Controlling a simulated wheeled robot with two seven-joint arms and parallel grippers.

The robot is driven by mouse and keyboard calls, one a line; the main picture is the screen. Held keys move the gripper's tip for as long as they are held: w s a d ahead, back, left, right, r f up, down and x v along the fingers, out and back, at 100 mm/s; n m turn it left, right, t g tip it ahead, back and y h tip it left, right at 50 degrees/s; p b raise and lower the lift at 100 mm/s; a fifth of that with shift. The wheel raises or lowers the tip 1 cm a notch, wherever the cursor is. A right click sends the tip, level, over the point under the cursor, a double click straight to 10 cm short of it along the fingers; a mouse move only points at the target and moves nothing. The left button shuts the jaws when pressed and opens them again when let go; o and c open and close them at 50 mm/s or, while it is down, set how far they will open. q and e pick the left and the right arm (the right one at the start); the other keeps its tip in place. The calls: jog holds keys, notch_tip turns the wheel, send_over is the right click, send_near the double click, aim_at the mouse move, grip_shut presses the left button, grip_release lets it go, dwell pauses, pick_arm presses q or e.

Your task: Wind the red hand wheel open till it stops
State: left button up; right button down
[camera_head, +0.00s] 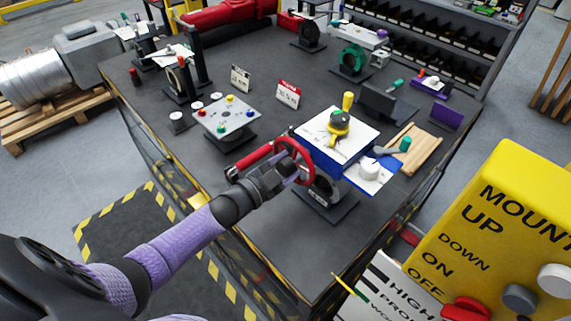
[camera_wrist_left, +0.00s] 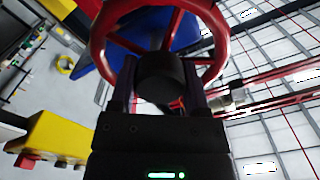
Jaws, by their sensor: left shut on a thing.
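The red hand wheel (camera_head: 307,153) stands on the side of a blue valve actuator box (camera_head: 322,153) with a white top, near the front of the dark table. It also shows in the left wrist view as a red rim with spokes (camera_wrist_left: 208,28). My left gripper (camera_head: 286,174) is at the wheel, its fingers (camera_wrist_left: 163,90) on either side of the wheel's dark hub area. It is shut on the wheel; the exact contact is partly hidden by the fingers. My right gripper is not in view.
A panel with coloured buttons (camera_head: 226,117) stands left of the actuator. Two small signs (camera_head: 288,94) stand behind it. A wooden board (camera_head: 421,150) lies to the right. A yellow control box (camera_head: 500,225) fills the right foreground. Bare table (camera_head: 275,225) lies in front.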

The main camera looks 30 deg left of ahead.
pick_arm(q)
jog(key=shift+n, duration=1)
jog(key=o, duration=1.3)
jog(key=shift+s, duration=0.1)
jog(key=p+v, duration=0.1)
jog(key=v, duration=0.8)
jog(key=shift+s+a, duration=0.2)
jog(key=shift+s, duration=0.15)
